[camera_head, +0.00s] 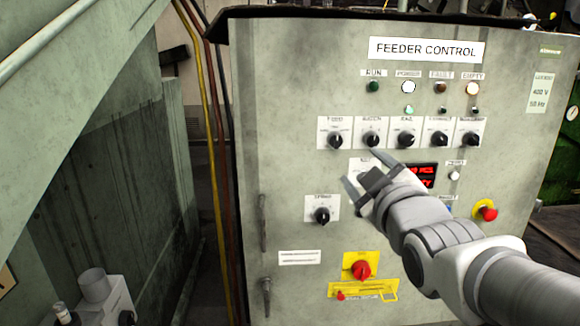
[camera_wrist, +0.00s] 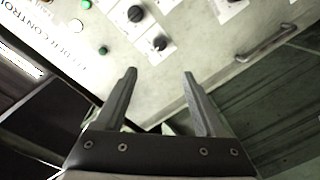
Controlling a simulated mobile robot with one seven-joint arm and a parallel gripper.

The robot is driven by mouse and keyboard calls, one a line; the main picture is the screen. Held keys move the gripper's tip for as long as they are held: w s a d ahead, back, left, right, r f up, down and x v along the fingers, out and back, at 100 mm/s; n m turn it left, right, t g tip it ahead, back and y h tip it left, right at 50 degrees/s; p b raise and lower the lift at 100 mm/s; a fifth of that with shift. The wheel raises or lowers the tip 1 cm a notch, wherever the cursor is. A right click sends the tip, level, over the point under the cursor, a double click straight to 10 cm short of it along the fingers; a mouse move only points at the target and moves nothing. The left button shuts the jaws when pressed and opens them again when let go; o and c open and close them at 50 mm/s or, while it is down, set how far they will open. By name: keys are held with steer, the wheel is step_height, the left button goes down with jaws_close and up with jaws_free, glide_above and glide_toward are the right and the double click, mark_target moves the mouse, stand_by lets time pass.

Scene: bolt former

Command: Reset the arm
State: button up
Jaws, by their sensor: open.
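My gripper (camera_head: 359,172) is open and empty in front of the feeder control panel (camera_head: 275,105). In the head view my arm reaches in from the lower right, and the fingers point up and left. They overlap the middle of the panel, just below the row of black knobs (camera_head: 371,139). In the wrist view both fingers (camera_wrist: 160,85) stand apart with nothing between them. I cannot tell whether a fingertip touches the panel. My gripper partly hides a label and the left side of the red display (camera_head: 421,175).
A lone black knob (camera_head: 322,215) sits lower left, a red rotary switch (camera_head: 361,269) on yellow below, and a red emergency button (camera_head: 486,211) right, near my forearm. A panel handle (camera_head: 262,222) is at the left edge. Cables (camera_head: 208,110) and a grey-green machine wall (camera_head: 80,110) stand further left.

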steer(key=shift+f, duration=0.1)
steer(key=s+f+m+g, duration=0.9)
steer(key=s+f+g, duration=0.45)
steer(key=s, duration=0.55)
step_height(320, 180, up, 21)
steer(key=t+p, duration=0.1)
steer(key=p, duration=2.2)
steer(key=shift+w+a+t+h, duration=0.3)
steer(key=shift+w+a+t, duration=0.05)
steer(key=shift+a, duration=0.05)
